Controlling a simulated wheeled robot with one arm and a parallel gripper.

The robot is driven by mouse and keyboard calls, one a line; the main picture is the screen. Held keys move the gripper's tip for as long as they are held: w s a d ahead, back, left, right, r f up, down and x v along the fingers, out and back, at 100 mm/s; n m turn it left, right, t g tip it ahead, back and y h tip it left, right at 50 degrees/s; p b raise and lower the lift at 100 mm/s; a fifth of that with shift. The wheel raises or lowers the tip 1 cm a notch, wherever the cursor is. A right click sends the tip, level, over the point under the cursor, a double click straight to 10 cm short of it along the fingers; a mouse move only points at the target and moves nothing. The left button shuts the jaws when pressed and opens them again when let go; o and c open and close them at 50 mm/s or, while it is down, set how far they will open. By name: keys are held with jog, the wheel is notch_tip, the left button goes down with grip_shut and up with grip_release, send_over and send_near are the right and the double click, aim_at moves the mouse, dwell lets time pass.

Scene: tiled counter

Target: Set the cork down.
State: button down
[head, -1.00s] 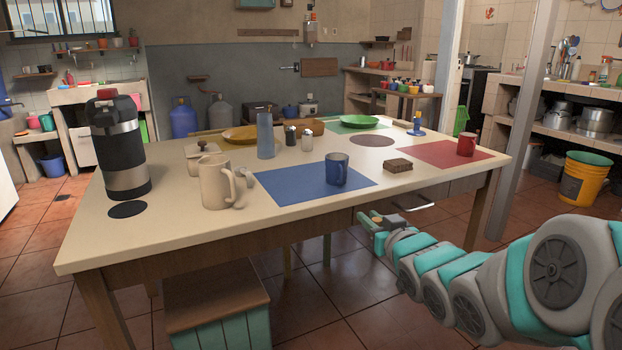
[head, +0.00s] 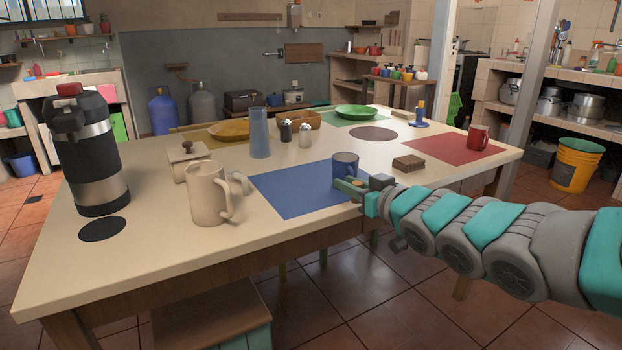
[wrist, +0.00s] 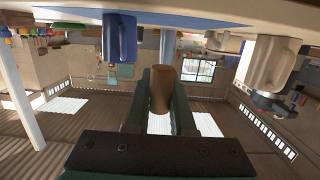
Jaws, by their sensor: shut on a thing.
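My gripper (head: 350,186) is at the front edge of the blue mat (head: 290,195), just in front of the blue mug (head: 345,165). In the wrist view, its two dark green fingers are shut on the cork (wrist: 162,92), a brown, slightly tapered cylinder. In the head view the cork is mostly hidden by the fingers. The wrist picture is upside down, with the tabletop along its top edge. There the blue mug (wrist: 119,38) and the cream pitcher (wrist: 268,62) hang at either side of the gripper. I cannot tell the cork's height above the table.
The cream pitcher (head: 207,193) and black flask (head: 88,150) stand at the left. A blue-grey tumbler (head: 259,133) is behind the mat. A brown block (head: 408,163) and red mug (head: 478,137) are to the right. The front-left tabletop (head: 130,268) is bare.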

send_over(313, 189)
jog(key=v, duration=0.2)
jog(key=shift+s+f, duration=0.2)
jog(key=shift+f, duration=0.6)
jog(key=shift+x, duration=1)
jog(key=shift+f+b, duration=0.3)
jog(key=shift+f, duration=1.35)
jog(key=shift+f, duration=0.1)
jog(key=c, duration=0.8)
grip_release()
jog(key=shift+o, duration=0.2)
